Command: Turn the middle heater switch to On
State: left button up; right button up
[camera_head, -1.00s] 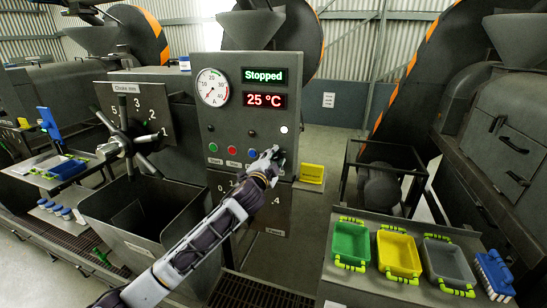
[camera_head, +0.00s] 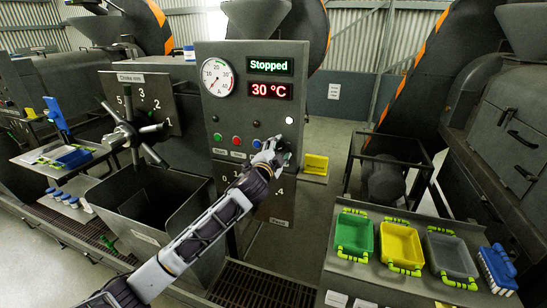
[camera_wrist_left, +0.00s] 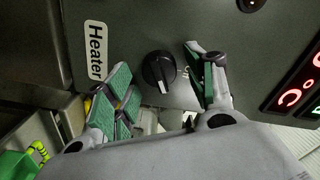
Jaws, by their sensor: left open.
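The control panel (camera_head: 236,112) of the middle machine stands upright, its display reading Stopped (camera_head: 269,66) and 30 °C (camera_head: 269,90). My left gripper (camera_head: 270,152) is at the lower part of the panel and hides much of the switch area. In the left wrist view, a round black heater switch (camera_wrist_left: 159,71) with a white pointer mark sits beside the Heater label (camera_wrist_left: 95,52). My left gripper (camera_wrist_left: 160,75) is open, with green-padded fingers on either side of the switch; contact cannot be told. My right gripper is not in view.
The crank with the choke scale (camera_head: 132,130) and an open hopper (camera_head: 150,205) are left of my arm. Green, yellow and grey trays (camera_head: 402,247) stand on a table at the right. A small yellow box (camera_head: 315,164) is behind the panel's right side.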

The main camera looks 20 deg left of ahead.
aim_at(278, 149)
pick_arm(q)
jog(key=shift+s, duration=0.15)
jog(key=shift+s+a, duration=0.1)
jog(key=shift+s, duration=1.55)
jog(key=s, duration=0.8)
jog(key=shift+s, duration=0.15)
jog(key=shift+a, duration=0.1)
